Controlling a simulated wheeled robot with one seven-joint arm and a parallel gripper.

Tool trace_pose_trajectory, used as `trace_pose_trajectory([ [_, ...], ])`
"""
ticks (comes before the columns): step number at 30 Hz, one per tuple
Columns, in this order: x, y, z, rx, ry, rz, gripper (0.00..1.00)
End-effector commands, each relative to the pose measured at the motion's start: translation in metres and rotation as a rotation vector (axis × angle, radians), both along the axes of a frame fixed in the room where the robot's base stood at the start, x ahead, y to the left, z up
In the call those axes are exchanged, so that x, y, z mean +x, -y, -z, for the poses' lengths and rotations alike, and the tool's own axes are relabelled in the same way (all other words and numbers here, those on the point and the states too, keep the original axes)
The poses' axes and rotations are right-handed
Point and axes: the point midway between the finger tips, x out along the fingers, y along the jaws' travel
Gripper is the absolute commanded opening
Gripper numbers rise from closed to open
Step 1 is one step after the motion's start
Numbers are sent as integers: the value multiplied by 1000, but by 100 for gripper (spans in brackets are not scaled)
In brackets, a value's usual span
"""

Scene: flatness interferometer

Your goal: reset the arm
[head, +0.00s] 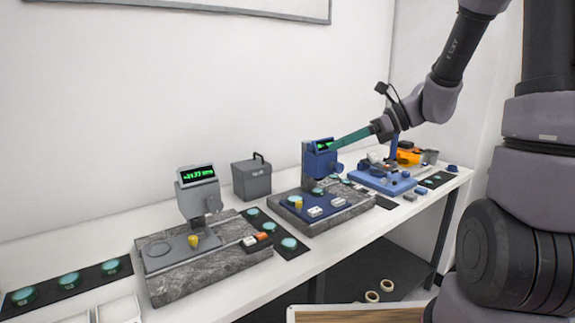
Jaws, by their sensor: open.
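My arm reaches in from the upper right. My gripper (338,142) points left and a little down, with long teal fingers. Its tips are at or in front of the head of the blue instrument (322,162), which has a green display; I cannot tell if they touch it. The fingers overlap in this view, and no held object shows between them. The blue instrument stands on a grey stone base (350,212) with a blue plate carrying a teal disc, a yellow knob and white blocks.
A grey instrument (198,190) with a green readout stands on a stone base at left. A grey box (251,178) stands behind. Dark mats with teal discs (69,281) lie along the white bench. A blue device (382,180) and orange item (408,154) are at right. Tape rolls (386,285) lie below.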

Motion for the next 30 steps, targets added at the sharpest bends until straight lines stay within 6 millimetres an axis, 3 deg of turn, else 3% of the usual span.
trace_pose_trajectory([
  [1, -16, 0, -10, -86, 100, -77, 80],
  [6, -62, 16, -29, -376, 415, -333, 80],
  [15, -118, 68, -71, -893, 946, -753, 80],
  [22, -139, 102, -102, -1191, 1198, -961, 80],
  [30, -144, 112, -111, -1274, 1257, -1019, 80],
])
